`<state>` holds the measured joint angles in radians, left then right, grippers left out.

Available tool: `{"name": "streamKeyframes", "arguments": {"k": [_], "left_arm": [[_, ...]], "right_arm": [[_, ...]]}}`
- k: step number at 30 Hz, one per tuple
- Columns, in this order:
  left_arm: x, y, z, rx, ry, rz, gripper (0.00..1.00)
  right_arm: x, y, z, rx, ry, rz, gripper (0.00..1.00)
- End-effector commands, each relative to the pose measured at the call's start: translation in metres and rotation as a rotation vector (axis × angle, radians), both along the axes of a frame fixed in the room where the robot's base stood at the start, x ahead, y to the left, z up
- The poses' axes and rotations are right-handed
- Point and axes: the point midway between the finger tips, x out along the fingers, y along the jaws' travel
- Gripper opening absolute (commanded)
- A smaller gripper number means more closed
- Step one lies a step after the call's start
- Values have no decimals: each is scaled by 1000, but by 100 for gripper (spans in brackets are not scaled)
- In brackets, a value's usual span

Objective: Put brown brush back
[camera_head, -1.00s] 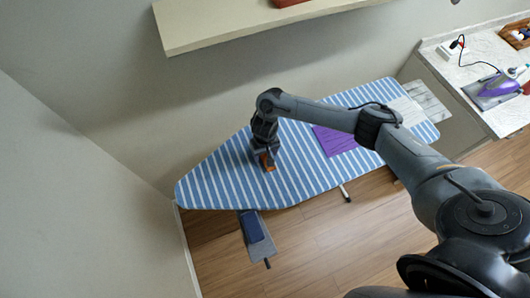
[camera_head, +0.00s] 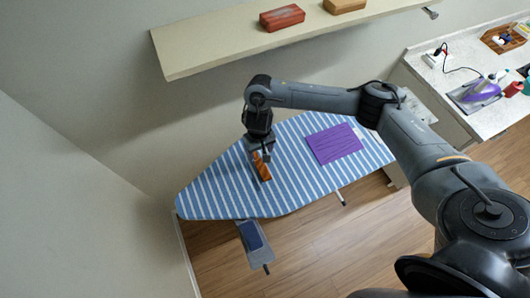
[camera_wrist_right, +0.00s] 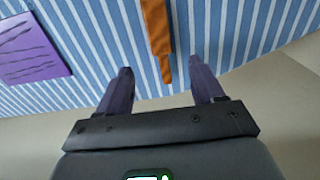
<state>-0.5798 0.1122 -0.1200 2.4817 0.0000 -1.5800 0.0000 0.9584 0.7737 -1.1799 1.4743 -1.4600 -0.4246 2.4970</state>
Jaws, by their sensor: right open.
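An orange-brown brush (camera_head: 262,166) lies on the blue-and-white striped ironing board (camera_head: 215,187), near its middle left. In the right wrist view the brush (camera_wrist_right: 157,32) lies ahead of my right gripper, with its narrow end pointing toward the gap between the fingers. My left gripper is in neither view.
A wall shelf (camera_head: 215,50) holds a reddish block (camera_head: 282,17) and a tan block (camera_head: 345,5). A purple cloth (camera_head: 335,143) lies on the board. A counter at right holds a purple iron (camera_head: 482,92). A dark item (camera_head: 251,235) sits on the board's lower rest.

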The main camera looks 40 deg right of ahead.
Motion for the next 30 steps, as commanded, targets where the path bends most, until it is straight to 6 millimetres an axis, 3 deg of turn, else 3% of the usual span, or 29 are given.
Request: {"name": "streamKeyframes", "arguments": {"k": [5,8,11,14,15,18,20,23,25,30], "left_arm": [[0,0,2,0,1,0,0],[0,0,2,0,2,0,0],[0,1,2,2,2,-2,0],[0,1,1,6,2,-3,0],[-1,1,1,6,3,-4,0],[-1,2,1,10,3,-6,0],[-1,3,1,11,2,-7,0],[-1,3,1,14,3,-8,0],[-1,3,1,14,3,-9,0],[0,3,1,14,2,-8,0]], "right_arm": [[-2,10,2,13,-10,35,67],[-4,40,-8,53,-50,129,67],[-11,91,-19,121,-131,282,67],[-21,156,-22,201,-261,451,67],[-26,182,-19,229,-323,510,67],[-38,234,0,268,-485,612,67],[-44,251,15,267,-568,640,67],[-54,256,37,223,-662,640,67],[-62,244,49,172,-687,617,67],[-99,181,58,38,-605,548,67]]}}
